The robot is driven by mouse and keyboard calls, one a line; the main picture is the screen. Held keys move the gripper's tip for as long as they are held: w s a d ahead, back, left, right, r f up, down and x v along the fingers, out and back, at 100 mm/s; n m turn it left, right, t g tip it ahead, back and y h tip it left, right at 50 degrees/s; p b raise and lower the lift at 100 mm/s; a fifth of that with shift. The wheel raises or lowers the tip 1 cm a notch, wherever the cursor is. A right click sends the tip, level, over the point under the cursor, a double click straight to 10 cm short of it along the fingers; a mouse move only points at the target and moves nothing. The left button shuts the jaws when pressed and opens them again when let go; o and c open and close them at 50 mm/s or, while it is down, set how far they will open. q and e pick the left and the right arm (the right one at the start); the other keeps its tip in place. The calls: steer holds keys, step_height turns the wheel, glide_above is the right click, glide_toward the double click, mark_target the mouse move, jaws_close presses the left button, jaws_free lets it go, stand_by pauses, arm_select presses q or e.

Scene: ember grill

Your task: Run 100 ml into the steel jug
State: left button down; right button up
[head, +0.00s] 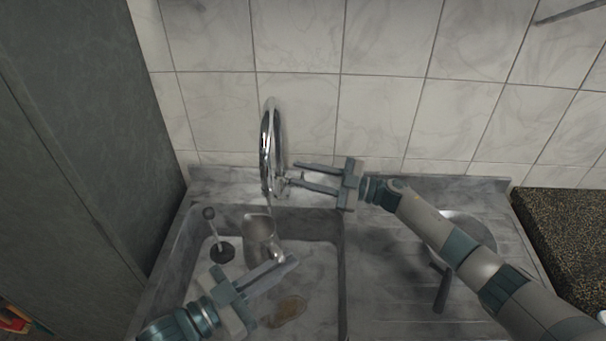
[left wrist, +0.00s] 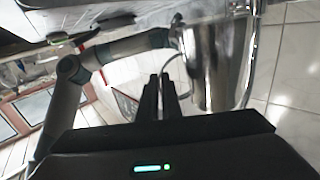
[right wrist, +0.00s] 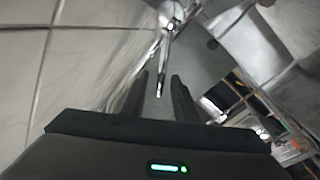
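The steel jug (head: 259,232) is in the sink basin below the chrome tap (head: 268,150); it also shows in the left wrist view (left wrist: 212,62). My left gripper (head: 292,262) is beside the jug, its fingers close together at what looks like the jug's thin curved handle. Whether the jug rests on the basin floor is unclear. My right gripper (head: 297,176) is open, its fingers on either side of the tap's short lever (head: 285,182). In the right wrist view the lever (right wrist: 159,86) shows between the fingertips. I cannot see the water level in the jug.
A dark plug with an upright rod (head: 222,253) stands in the sink left of the jug. A brown stain (head: 287,311) marks the basin floor. A pan (head: 470,228) sits on the drainboard under my right arm. A tiled wall stands behind, a dark cabinet (head: 70,130) at left.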

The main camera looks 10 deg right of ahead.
steer(key=v, duration=1.1)
steer(key=shift+d, duration=0.4)
arm_select(q)
steer(key=shift+w+r, duration=0.1)
steer(key=shift+w, duration=0.05)
arm_select(e)
steer(key=shift+s, duration=0.1)
arm_select(q)
steer(key=w+d, duration=0.2)
steer(key=w, duration=0.4)
steer(key=shift+w+d, duration=0.3)
steer(key=shift+d, duration=0.1)
steer(key=shift+s+a, duration=0.1)
stand_by(0.3)
